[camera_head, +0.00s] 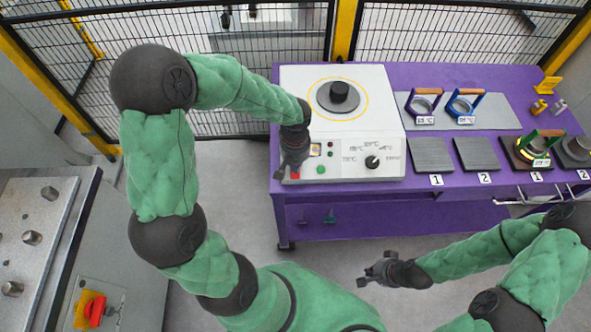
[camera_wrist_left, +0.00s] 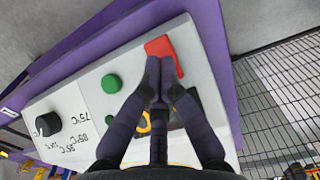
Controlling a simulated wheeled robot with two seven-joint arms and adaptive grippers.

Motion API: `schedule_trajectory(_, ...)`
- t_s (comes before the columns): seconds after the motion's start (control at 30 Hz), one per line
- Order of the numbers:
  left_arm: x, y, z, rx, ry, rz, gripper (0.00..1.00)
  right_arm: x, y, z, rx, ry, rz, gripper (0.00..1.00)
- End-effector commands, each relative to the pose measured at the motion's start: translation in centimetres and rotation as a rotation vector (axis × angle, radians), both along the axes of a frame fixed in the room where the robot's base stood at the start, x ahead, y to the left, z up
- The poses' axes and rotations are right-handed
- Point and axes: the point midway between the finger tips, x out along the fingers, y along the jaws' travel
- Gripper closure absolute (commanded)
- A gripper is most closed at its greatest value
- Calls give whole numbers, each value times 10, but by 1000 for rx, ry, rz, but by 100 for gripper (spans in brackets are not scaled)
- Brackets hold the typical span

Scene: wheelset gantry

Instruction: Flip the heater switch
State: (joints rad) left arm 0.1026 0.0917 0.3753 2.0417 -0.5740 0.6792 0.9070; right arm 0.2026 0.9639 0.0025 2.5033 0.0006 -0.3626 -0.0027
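The heater is a white box (camera_head: 296,97) with a slanted front panel on the purple table. A red switch (camera_wrist_left: 164,50) sits at the panel's corner in the left wrist view; in the head view it shows as a small red patch (camera_head: 295,175) below my left gripper. My left gripper (camera_wrist_left: 160,88) has its fingertips together, with nothing seen between them. The tips are at the edge of the red switch and overlap it in the picture; I cannot tell whether they touch. My right gripper (camera_head: 376,271) is open and empty, in front of the table.
A green button (camera_wrist_left: 111,83) and a black knob (camera_wrist_left: 48,124) are on the same panel. A black round piece (camera_head: 338,97) stands on the heater. The purple table (camera_head: 440,200) carries plates and handled rings to the right. A mesh fence stands behind.

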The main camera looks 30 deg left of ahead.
Motion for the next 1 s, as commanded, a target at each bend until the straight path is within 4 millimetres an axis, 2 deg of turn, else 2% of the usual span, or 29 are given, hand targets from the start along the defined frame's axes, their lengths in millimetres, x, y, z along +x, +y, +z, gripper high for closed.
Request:
schedule_trajectory(0.1, 0, 0, 11, 0, -2, 0, 100, 0, 0, 9, 0, 0, 0, 100)
schedule_trajectory(0.8, 0, 0, 59, 0, -1, 0, 100, 0, 0, 42, 0, 0, 0, 100)
schedule_trajectory(1.0, 0, 0, 63, 0, 0, 0, 100, 0, 0, 44, 0, 0, 0, 100)
